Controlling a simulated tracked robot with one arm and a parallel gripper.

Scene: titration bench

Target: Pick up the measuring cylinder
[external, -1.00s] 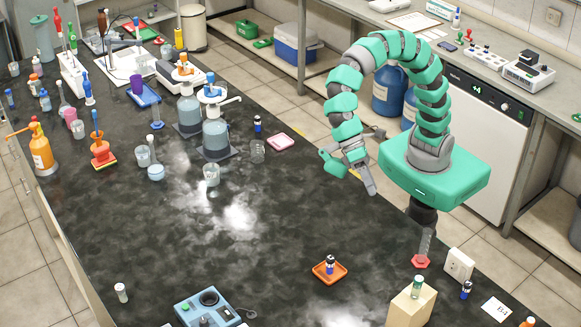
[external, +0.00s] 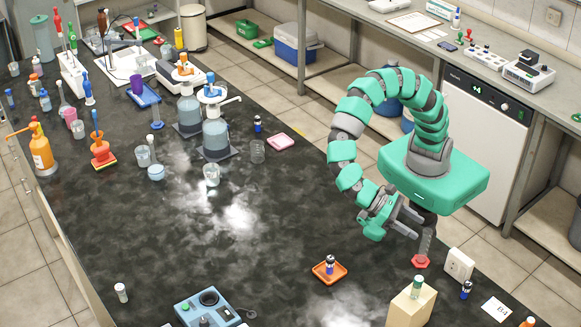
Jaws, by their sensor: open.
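A measuring cylinder (external: 427,243) with a clear grey body and a red hexagonal base stands upright near the right edge of the dark bench. Its upper part is close to my arm and partly hard to make out. My gripper (external: 416,227) is open, just to the left of the cylinder's upper body, with its fingers pointing right toward it. I cannot tell whether a finger touches it. A slim cylinder with a blue base (external: 157,122) also stands far back on the left.
A beige block (external: 410,308) bearing a green-capped vial, a white socket box (external: 459,264) and a dark vial (external: 466,290) stand near the cylinder. An orange tray (external: 342,273) with a vial lies to the left. The middle of the bench (external: 270,230) is mostly clear.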

